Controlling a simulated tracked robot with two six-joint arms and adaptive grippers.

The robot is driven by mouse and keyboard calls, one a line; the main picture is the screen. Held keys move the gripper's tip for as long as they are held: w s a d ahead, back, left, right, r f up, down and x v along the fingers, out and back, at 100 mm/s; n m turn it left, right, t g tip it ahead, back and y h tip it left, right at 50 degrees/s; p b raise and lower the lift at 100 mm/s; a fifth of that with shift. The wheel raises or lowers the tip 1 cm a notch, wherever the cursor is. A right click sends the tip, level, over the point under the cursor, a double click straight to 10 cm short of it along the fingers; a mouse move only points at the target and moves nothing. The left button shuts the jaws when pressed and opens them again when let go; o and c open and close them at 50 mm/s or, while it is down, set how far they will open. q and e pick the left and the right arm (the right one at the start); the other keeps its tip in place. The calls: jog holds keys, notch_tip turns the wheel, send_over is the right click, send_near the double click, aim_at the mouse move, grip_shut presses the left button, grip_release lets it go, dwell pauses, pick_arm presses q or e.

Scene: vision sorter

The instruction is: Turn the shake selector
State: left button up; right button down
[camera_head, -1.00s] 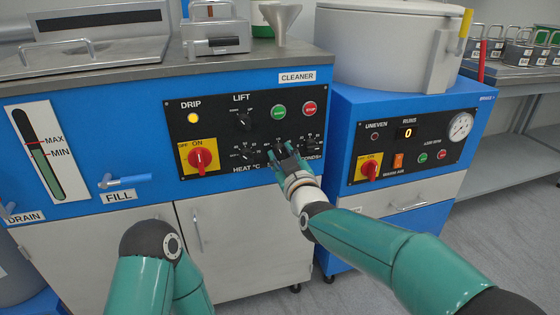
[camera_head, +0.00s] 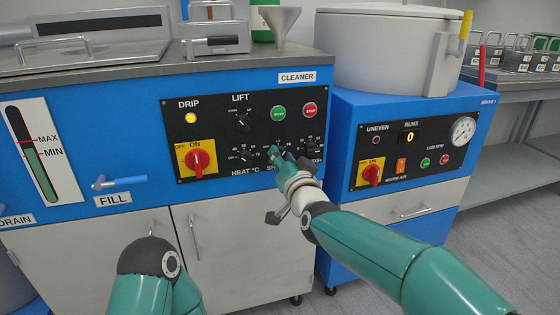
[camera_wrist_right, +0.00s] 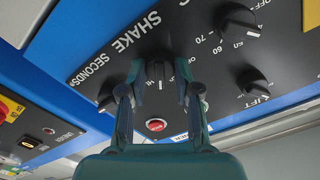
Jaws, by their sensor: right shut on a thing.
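The shake selector (camera_wrist_right: 158,74) is a dark knob with a pale pointer line, on the black panel of the cleaner (camera_head: 254,133). In the right wrist view it sits between my right gripper's two fingers (camera_wrist_right: 155,88), below the upside-down SHAKE label. My right gripper (camera_head: 277,152) is shut on this knob; in the head view it hides the knob and part of the SHAKE label. My left arm shows at the bottom of the head view, but its gripper is out of view.
The lift knob (camera_head: 243,122), heat knob (camera_head: 246,156), green button (camera_head: 278,113), red button (camera_head: 309,110) and seconds knob (camera_head: 309,144) surround the selector. A red-and-yellow main switch (camera_head: 198,158) is at left. A second blue machine (camera_head: 340,135) stands at right.

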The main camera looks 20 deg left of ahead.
jog(key=m, duration=0.2)
jog(key=f+m, duration=0.1)
jog(key=m, duration=0.2)
jog(key=shift+a, duration=0.15)
jog(key=shift+s+m, duration=0.1)
jog(key=shift+m, duration=0.2)
jog(key=c, duration=1)
grip_release()
jog(key=shift+r, duration=0.1)
jog(key=shift+o, duration=0.9)
jog(key=shift+r, duration=0.2)
jog(key=v, duration=1.2)
